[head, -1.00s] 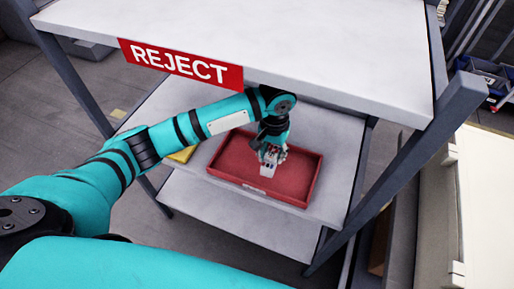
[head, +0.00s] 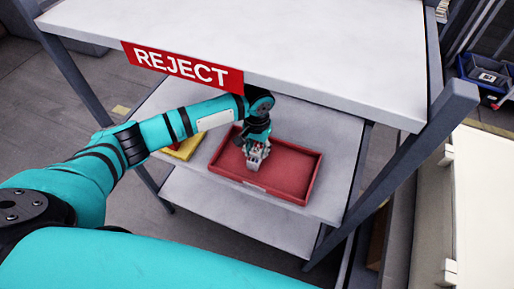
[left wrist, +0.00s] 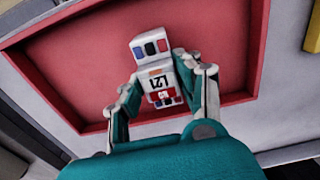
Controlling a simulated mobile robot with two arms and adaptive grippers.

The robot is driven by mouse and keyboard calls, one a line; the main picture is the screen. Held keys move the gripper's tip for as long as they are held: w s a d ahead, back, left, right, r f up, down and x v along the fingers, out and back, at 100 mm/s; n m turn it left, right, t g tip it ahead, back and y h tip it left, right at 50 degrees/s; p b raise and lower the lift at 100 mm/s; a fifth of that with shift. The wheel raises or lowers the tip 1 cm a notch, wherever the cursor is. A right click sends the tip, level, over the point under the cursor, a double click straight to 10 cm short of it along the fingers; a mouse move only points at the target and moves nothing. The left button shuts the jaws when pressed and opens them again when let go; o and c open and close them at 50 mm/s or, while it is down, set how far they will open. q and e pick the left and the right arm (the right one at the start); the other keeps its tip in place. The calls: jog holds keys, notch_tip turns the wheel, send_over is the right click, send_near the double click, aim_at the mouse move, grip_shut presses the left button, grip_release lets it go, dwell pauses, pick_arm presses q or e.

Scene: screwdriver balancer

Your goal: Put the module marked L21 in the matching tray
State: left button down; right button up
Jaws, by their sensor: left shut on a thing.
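The module marked L21 (left wrist: 158,75) is a small white block with a blue, dark and red top and a black printed label. My left gripper (left wrist: 162,90) is shut on it, with a finger on each side. The red tray (head: 290,170) stands on the middle shelf under the REJECT sign. In the head view my left gripper (head: 256,158) is over the left part of this tray, and the module is mostly hidden there. I cannot tell whether the module touches the tray floor. My right gripper is not in view.
The REJECT sign (head: 182,66) hangs on the front edge of the top shelf (head: 270,35), close above my arm. A yellow tray (head: 186,148) sits left of the red tray. A grey post (head: 405,175) stands at the right.

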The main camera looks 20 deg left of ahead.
aim_at(257, 149)
pick_arm(q)
jog(key=c, duration=0.9)
grip_release()
jog(key=shift+f, duration=0.1)
notch_tip(257, 149, up, 8)
jog(key=shift+f+b, duration=0.1)
jog(key=shift+b, duration=0.4)
